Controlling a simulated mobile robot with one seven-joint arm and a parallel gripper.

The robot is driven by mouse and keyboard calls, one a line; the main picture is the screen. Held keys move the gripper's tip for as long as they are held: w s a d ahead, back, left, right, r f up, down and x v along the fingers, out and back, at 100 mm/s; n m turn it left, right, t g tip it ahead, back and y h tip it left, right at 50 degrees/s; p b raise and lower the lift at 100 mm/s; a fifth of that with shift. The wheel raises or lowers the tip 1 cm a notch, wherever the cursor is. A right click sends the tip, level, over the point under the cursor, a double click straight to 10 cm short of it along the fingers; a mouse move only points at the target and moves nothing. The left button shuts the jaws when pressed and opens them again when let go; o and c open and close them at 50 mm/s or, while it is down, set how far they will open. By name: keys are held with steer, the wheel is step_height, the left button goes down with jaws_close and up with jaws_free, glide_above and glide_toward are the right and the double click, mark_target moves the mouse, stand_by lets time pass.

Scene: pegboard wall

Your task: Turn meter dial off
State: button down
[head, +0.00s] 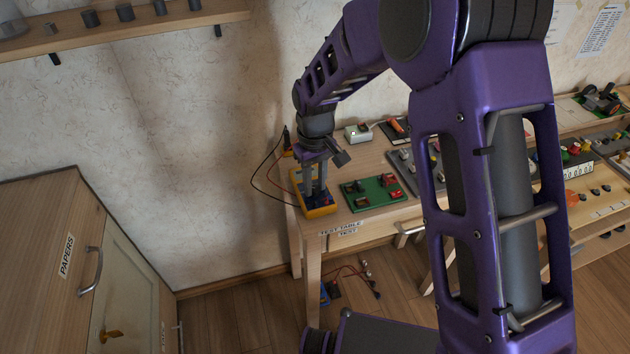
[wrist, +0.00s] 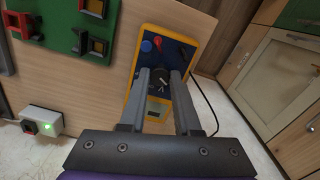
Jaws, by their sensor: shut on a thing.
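The meter is a yellow-framed box with a dark blue face (wrist: 186,52), lying on the wooden test table; in the head view the yellow meter (head: 321,210) sits at the table's left end. Its round black dial (wrist: 158,82) carries a light mark and is partly hidden by my fingers. My gripper (wrist: 160,82) reaches down over the meter with its two grey fingers on either side of the dial, shut on it. In the head view my gripper (head: 315,190) points down onto the meter. A blue and a red knob or jack show on the meter's face beside the dial.
A green board (head: 372,192) with red and dark parts lies right of the meter. A white box with a green light (head: 358,132) stands behind. Black and red leads (head: 262,175) hang off the table's left edge. A cabinet (head: 75,250) stands at left, with open floor between.

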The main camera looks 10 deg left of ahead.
mark_target(315, 188)
steer(key=shift+n, duration=1)
steer(key=c, duration=0.9)
jaws_free()
step_height(315, 188, up, 17)
steer(key=p, duration=0.2)
steer(key=shift+r, duration=0.2)
